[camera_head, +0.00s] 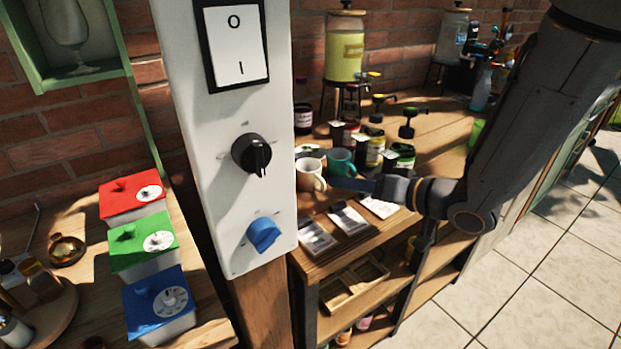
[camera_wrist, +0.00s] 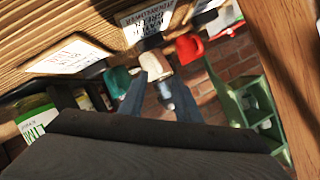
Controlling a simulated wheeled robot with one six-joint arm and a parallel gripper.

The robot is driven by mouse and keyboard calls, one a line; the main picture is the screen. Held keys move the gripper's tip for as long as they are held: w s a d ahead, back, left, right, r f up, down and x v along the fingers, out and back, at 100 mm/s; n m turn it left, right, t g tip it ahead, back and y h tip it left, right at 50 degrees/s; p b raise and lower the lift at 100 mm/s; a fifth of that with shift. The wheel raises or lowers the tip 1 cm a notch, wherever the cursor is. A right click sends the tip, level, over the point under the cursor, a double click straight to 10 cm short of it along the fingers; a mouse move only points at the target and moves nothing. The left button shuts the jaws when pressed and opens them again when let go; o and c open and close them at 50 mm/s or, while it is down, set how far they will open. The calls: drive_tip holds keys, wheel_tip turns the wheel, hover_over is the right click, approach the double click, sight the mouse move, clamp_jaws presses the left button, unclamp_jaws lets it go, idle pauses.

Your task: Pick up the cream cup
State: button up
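The cream cup (camera_head: 308,176) stands on the wooden table beside a teal cup (camera_head: 341,160), partly covered by the white panel's edge. In the wrist view the cream cup (camera_wrist: 154,66) appears beyond the gap between my two fingers, with the teal cup (camera_wrist: 117,80) to its left and a red cup (camera_wrist: 190,47) to its right. My gripper (camera_head: 345,184) is low over the table, to the right of the cream cup. In the wrist view my gripper (camera_wrist: 158,85) has its fingers apart with nothing clearly held. I cannot tell how far the fingertips are from the cup.
Labelled cards (camera_head: 348,220) lie along the table's front edge. Jars and bottles (camera_head: 375,145) stand behind the teal cup. A yellow drink dispenser (camera_head: 344,52) stands at the back. A white switch panel (camera_head: 235,195) blocks the view to the left. Tiled floor (camera_head: 500,290) is clear at right.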

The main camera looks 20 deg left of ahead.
sight(313, 179)
drive_tip(key=p+x, duration=0.1)
drive_tip(key=x, duration=0.6)
drive_tip(key=shift+r+p, duration=0.1)
drive_tip(key=shift+p, duration=0.3)
drive_tip(key=shift+d, duration=0.1)
clamp_jaws()
